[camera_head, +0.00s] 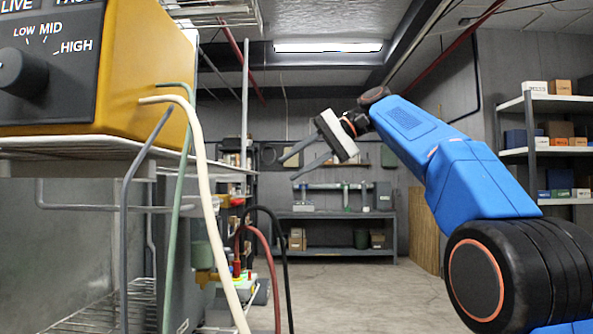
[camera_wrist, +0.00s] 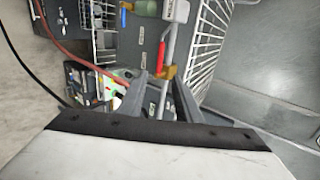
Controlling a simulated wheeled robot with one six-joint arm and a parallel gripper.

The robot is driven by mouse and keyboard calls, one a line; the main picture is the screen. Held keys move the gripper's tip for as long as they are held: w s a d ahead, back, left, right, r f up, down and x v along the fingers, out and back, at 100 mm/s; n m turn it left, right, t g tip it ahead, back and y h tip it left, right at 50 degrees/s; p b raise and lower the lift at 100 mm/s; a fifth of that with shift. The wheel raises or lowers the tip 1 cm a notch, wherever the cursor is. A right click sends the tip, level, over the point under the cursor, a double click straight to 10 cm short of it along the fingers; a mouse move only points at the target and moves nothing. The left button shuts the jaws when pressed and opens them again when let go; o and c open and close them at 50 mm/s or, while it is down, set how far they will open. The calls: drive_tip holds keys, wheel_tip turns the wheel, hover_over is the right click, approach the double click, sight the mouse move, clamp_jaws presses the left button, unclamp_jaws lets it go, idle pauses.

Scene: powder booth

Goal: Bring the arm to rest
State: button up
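My gripper (camera_head: 297,166) is held up in mid-air in the head view, at the end of my raised blue arm. Its two grey fingers point down and left and stand apart with nothing between them. The wrist view also shows my gripper (camera_wrist: 160,82) with its fingers apart. A grey pipe with a yellow fitting (camera_wrist: 167,72) and a red handle (camera_wrist: 161,54) show beyond the fingertips. I cannot tell how far they are from the fingers.
A yellow control box (camera_head: 150,75) with a black knob (camera_head: 22,72) sits on a wire shelf at left. A workbench (camera_head: 335,214) stands at the back, and loaded shelves (camera_head: 562,104) at right. The middle floor (camera_head: 370,295) is clear.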

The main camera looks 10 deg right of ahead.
idle(0.5)
drive_tip(key=s+d+f+n+h, duration=0.1)
drive_tip(key=s+d+f+h, duration=0.2)
drive_tip(key=s+f, duration=0.8)
drive_tip(key=s+d+f+n+t+h, duration=0.1)
drive_tip(key=s+d+f+h, duration=0.3)
drive_tip(key=s+f, duration=0.7)
drive_tip(key=s+d+f+t+h, duration=0.1)
drive_tip(key=s+d+f+h, duration=0.2)
drive_tip(key=f, duration=3)
drive_tip(key=s+d, duration=0.3)
drive_tip(key=s, duration=0.5)
drive_tip(key=shift+s+d+n+h, duration=0.2)
drive_tip(key=shift+d+n+h, duration=0.1)
drive_tip(key=shift+n+h, duration=0.1)
